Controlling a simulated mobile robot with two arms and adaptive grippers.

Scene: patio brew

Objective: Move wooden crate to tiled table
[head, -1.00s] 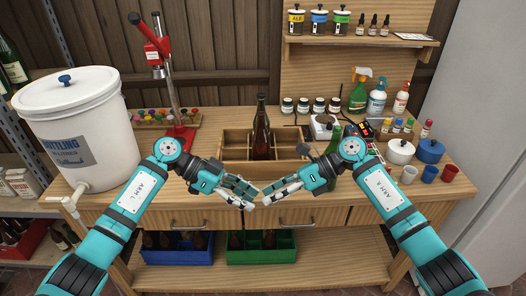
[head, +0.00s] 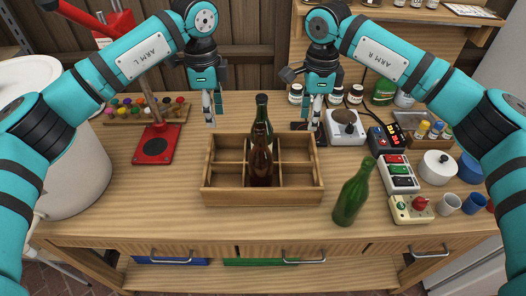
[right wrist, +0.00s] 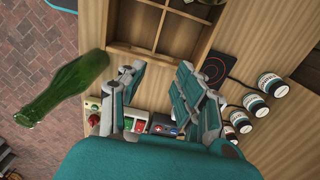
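The wooden crate (head: 262,197) sits on the wooden workbench in the head view, with several compartments. A brown bottle (head: 261,166) and a dark green bottle (head: 262,112) stand in its middle compartments; the others I see look empty. My left gripper (head: 213,108) points down above the crate's back left corner, apart from it, its fingers open and empty. My right gripper (head: 314,112) points down near the back right corner, also apart. The right wrist view shows its fingers (right wrist: 163,88) open and empty, with part of the crate (right wrist: 172,51) beyond. No tiled table is in view.
A green bottle (head: 352,193) stands on the bench just right of the crate. A scale (head: 345,127), switch boxes (head: 397,172) and pots (head: 438,166) crowd the right. A red press base (head: 155,145) and white bucket (head: 75,165) are left. The bench front is mostly clear.

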